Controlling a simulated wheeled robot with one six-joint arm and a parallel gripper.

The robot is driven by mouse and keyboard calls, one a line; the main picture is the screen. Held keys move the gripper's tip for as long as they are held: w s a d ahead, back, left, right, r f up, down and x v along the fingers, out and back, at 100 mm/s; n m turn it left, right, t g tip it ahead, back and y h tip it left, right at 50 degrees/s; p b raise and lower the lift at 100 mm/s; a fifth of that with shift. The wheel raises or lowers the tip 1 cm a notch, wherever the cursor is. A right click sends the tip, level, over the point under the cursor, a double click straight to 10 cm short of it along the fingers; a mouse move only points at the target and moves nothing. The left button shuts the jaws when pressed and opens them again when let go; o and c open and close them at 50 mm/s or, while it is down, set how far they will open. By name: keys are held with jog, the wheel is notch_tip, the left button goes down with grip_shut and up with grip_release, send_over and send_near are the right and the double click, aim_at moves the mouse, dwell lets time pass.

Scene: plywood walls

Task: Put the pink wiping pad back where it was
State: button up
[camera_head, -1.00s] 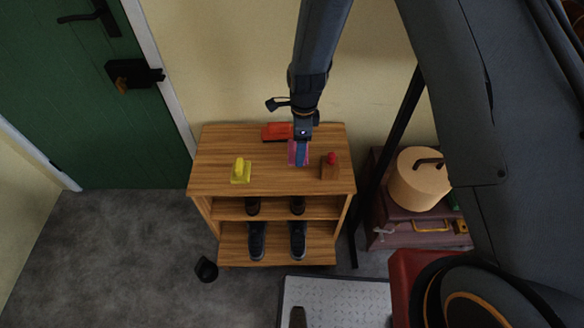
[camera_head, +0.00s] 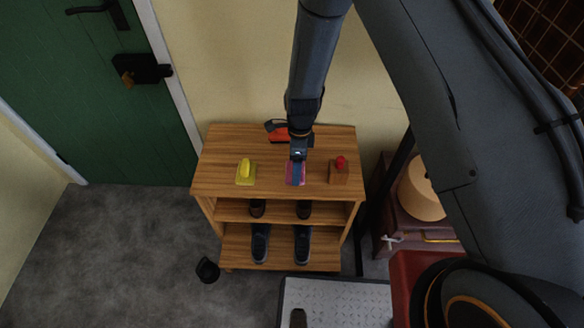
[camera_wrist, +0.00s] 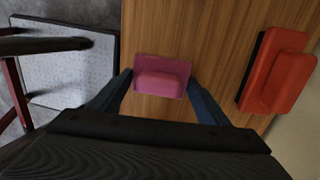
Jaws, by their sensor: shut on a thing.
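The pink wiping pad (camera_head: 294,180) is at the top of the wooden shelf unit (camera_head: 217,183), in line with a yellow pad (camera_head: 245,172) on its left and a wooden block with a red knob (camera_head: 339,176) on its right. My gripper (camera_head: 297,164) points down over the pink pad and is shut on it. In the wrist view the pink pad (camera_wrist: 160,80) lies between the two blue fingers (camera_wrist: 160,88), its raised grip facing me. I cannot tell whether its underside touches the wood.
A red pad (camera_wrist: 274,78) lies on the top behind the pink one, partly hidden by my arm in the head view. Dark shoes (camera_head: 260,243) stand on the lower shelves. A purple chest (camera_head: 392,225) bearing a tan round object (camera_head: 420,195) is at the right.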

jog(key=shift+f, duration=0.7)
jog(key=o, duration=1.4)
